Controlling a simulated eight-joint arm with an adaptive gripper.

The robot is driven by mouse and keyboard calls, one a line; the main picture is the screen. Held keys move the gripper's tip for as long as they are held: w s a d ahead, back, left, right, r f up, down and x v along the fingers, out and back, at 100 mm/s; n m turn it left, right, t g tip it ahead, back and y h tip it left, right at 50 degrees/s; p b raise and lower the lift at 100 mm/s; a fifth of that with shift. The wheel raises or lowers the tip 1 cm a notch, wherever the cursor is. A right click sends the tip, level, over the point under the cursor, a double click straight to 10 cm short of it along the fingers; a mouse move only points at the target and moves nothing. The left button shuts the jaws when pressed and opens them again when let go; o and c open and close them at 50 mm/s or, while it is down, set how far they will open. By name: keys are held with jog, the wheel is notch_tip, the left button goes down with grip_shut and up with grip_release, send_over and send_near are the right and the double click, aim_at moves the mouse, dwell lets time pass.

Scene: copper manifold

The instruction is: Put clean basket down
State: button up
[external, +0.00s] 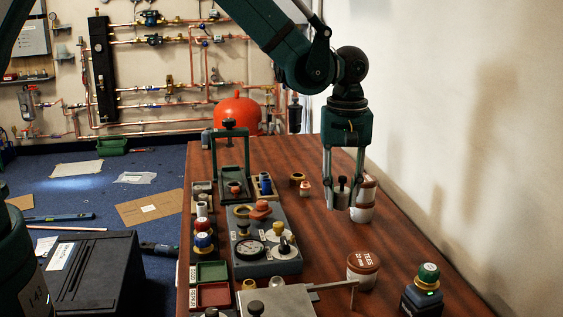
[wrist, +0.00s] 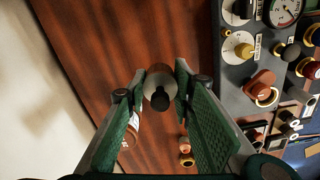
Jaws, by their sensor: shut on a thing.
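My gripper (external: 343,199) is shut on a small grey cylindrical piece with a black knob on top (external: 342,184), which I take to be the basket. In the wrist view the same basket (wrist: 160,77) sits between the two fingertips (wrist: 160,92), knob toward the camera. It is held over the right part of the wooden table (external: 325,236), to the right of the grey panel. I cannot tell whether its underside touches the table. Its inside is hidden.
A grey panel with a gauge (external: 266,241) is to the left. Bare wood lies around the gripper.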

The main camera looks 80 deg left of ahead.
jog(key=s+a+r, duration=0.3)
jog(key=s+a, duration=0.1)
jog(key=a, duration=0.8)
jog(key=s+a+r+n, duration=0.1)
jog(key=s+a+r, duration=0.3)
jog(key=a, duration=0.8)
jog(key=s+a+r, duration=0.4)
jog(key=s+a, duration=0.1)
jog(key=a, duration=0.7)
jog(key=shift+s+a, duration=0.2)
jog(key=shift+s, duration=0.15)
jog(key=shift+f, duration=0.1)
notch_tip(320, 180, down, 14)
jog(key=b, duration=0.2)
jog(key=shift+r, duration=0.25)
jog(key=shift+f+b, duration=0.65)
jog(key=shift+f, duration=1.55)
jog(key=shift+f, duration=0.35)
